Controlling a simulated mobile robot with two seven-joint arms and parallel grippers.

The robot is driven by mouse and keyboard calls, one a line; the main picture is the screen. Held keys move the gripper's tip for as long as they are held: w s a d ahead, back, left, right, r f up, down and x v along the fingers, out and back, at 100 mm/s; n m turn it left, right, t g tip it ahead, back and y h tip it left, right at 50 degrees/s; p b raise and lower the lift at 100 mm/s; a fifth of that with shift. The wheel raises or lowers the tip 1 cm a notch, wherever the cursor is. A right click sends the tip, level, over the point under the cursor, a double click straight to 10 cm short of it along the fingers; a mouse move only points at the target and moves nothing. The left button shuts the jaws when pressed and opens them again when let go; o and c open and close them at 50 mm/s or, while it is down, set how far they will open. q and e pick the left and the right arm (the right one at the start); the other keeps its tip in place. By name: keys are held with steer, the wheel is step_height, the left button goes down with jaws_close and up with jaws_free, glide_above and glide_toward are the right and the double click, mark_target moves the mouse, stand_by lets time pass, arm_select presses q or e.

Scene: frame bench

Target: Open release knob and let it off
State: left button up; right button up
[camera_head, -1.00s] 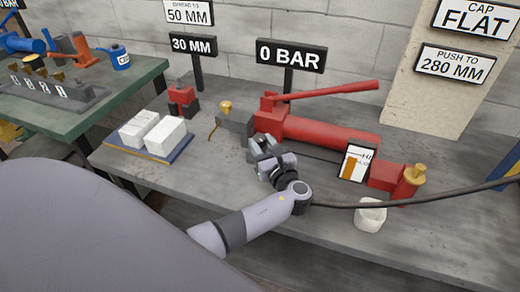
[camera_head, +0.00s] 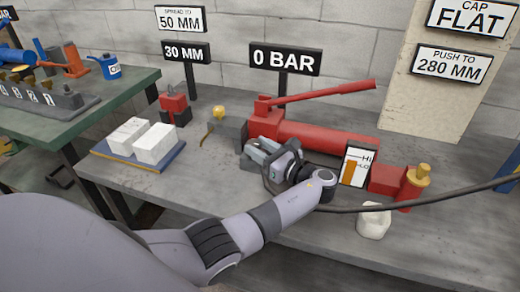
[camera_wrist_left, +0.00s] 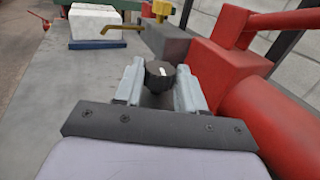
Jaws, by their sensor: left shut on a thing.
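The red hand pump (camera_head: 325,138) lies on the grey bench, with its long red lever (camera_head: 325,93) raised above it. My left gripper (camera_head: 258,155) is at the pump's left end, in front of the grey block (camera_head: 229,129). In the left wrist view, a dark knob with a white mark (camera_wrist_left: 159,72) sits between the two fingers of the left gripper (camera_wrist_left: 160,85), which are shut on it. The gripper hides the knob in the head view. The sign over the pump reads 0 BAR (camera_head: 285,59). My right gripper is not in view.
White blocks on a blue tray (camera_head: 137,158) stand to the left. A brass T-handle (camera_head: 218,112) is by the grey block. A gauge card (camera_head: 355,166), a brass-topped red fitting (camera_head: 416,185), a black hose (camera_head: 450,195) and a white cup (camera_head: 373,221) are at the right.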

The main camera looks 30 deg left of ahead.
arm_select(q)
steer(key=o, duration=1.1)
steer(key=shift+c, duration=0.2)
steer(key=shift+r, duration=0.15)
steer(key=shift+r, duration=0.35)
step_height(320, 180, up, 19)
steer(key=p, duration=0.4)
steer(key=shift+p, duration=0.4)
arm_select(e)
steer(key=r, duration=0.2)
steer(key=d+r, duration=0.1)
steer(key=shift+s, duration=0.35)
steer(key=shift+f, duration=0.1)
